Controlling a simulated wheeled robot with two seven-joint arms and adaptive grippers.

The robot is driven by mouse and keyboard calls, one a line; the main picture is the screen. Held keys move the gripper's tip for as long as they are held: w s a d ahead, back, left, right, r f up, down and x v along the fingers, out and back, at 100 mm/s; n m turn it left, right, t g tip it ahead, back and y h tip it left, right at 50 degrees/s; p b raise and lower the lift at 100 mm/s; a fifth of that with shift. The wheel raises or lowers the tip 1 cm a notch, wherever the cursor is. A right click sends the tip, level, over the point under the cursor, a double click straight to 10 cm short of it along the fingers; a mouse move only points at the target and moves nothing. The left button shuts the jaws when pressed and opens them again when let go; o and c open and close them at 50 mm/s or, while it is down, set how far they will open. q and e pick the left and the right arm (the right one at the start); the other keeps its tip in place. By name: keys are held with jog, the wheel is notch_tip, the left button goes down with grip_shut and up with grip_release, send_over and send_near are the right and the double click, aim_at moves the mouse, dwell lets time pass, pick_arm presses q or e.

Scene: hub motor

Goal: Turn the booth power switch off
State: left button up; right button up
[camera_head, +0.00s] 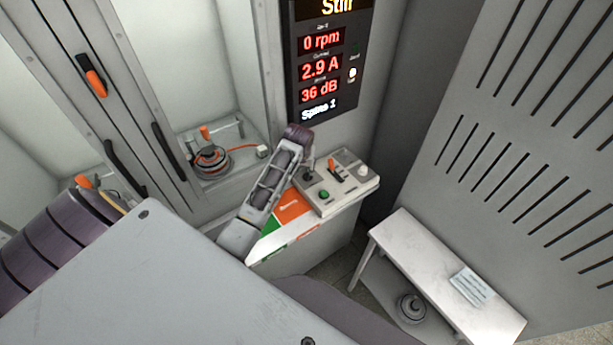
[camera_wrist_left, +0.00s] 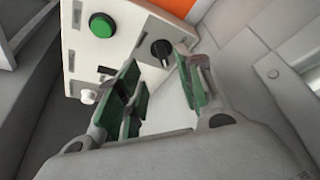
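The control box (camera_head: 345,193) is a pale box on a stand, with a green button (camera_head: 324,194), an orange lever (camera_head: 336,170) and a pale knob (camera_head: 363,170) on top. In the left wrist view the panel shows a green button (camera_wrist_left: 101,24) and a black rotary knob (camera_wrist_left: 160,48). No readable label tells which control is the booth power switch. My left gripper (camera_head: 307,163) is at the box's left end; its fingers are hardly visible there. In the wrist view the left gripper (camera_wrist_left: 160,92) is open and empty, its green-padded fingers apart below the black knob. My right gripper is out of view.
A display (camera_head: 323,70) above the box reads 0 rpm, 2.9 A and 36 dB. A motor (camera_head: 211,162) sits in the booth behind sliding doors at left. A white table (camera_head: 430,255) with a paper stands at right. A slotted grey panel (camera_head: 530,130) closes the right side.

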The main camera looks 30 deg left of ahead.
aim_at(307, 176)
pick_arm(q)
jog(key=shift+p+x, duration=0.4)
jog(key=shift+x, duration=5)
jog(key=shift+w, duration=0.1)
grip_shut()
